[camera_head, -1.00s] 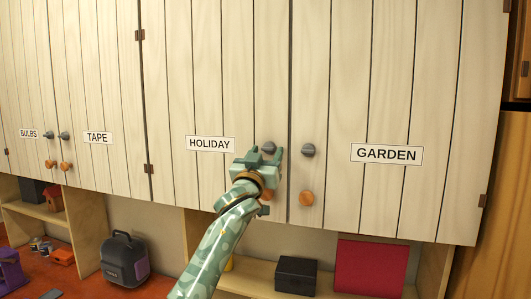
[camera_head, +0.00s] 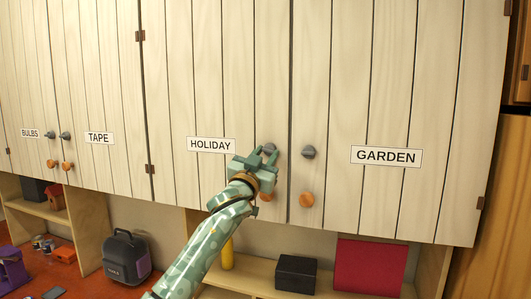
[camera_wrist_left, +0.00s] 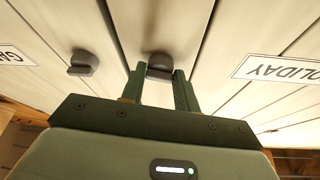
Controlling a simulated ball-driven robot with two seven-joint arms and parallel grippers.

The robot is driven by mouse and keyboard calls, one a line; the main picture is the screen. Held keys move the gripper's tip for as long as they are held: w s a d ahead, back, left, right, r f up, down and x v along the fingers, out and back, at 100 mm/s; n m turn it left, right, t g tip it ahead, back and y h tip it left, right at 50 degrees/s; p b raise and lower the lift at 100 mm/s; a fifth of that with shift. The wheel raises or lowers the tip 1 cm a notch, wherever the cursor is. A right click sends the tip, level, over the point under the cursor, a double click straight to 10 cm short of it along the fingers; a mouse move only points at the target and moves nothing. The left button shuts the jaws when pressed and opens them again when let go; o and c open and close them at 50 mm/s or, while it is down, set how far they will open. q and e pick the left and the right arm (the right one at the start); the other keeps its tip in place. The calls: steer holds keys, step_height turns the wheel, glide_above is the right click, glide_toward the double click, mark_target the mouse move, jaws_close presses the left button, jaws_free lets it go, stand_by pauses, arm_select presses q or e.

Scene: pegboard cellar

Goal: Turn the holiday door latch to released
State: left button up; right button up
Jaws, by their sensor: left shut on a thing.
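The holiday door (camera_head: 225,80) is a pale plank cupboard door with a HOLIDAY sign (camera_head: 211,145). Its latch (camera_head: 269,148) is a grey knob near the door's right edge, partly covered by my gripper. My left gripper (camera_head: 263,155) is at the latch and shut on it. In the left wrist view the latch (camera_wrist_left: 159,66) sits between the two green fingertips, its far part in shadow. Below it an orange knob (camera_head: 266,197) shows partly behind my gripper. My right gripper is not in view.
The GARDEN door (camera_head: 385,100) beside it has its own grey latch (camera_head: 308,152) and orange knob (camera_head: 306,200). Doors labelled TAPE (camera_head: 99,138) and BULBS (camera_head: 30,133) are at left. Below are a black box (camera_head: 296,273), a red panel (camera_head: 371,268) and a dark case (camera_head: 125,258).

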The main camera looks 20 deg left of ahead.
arm_select(q)
steer(key=m, duration=0.1)
steer(key=m+h, duration=0.1)
steer(key=m, duration=0.2)
steer(key=shift+a+r+g+h, duration=0.1)
steer(key=shift+a+g+h, duration=0.2)
steer(key=shift+h, duration=0.1)
steer(key=m+g+h, duration=0.1)
steer(key=m, duration=0.2)
steer(key=m+h, duration=0.1)
steer(key=m, duration=0.2)
steer(key=shift+a+r+g, duration=0.1)
steer(key=shift+r+g, duration=0.05)
steer(key=shift+g, duration=0.25)
steer(key=m, duration=0.1)
steer(key=m+g, duration=0.1)
steer(key=m, duration=0.1)
steer(key=m+g+h, duration=0.1)
steer(key=m, duration=0.1)
steer(key=shift+a+r, duration=0.1)
steer(key=shift+r, duration=0.15)
steer(key=shift+m+g, duration=0.7)
steer(key=shift+m, duration=1.1)
steer(key=o, duration=1)
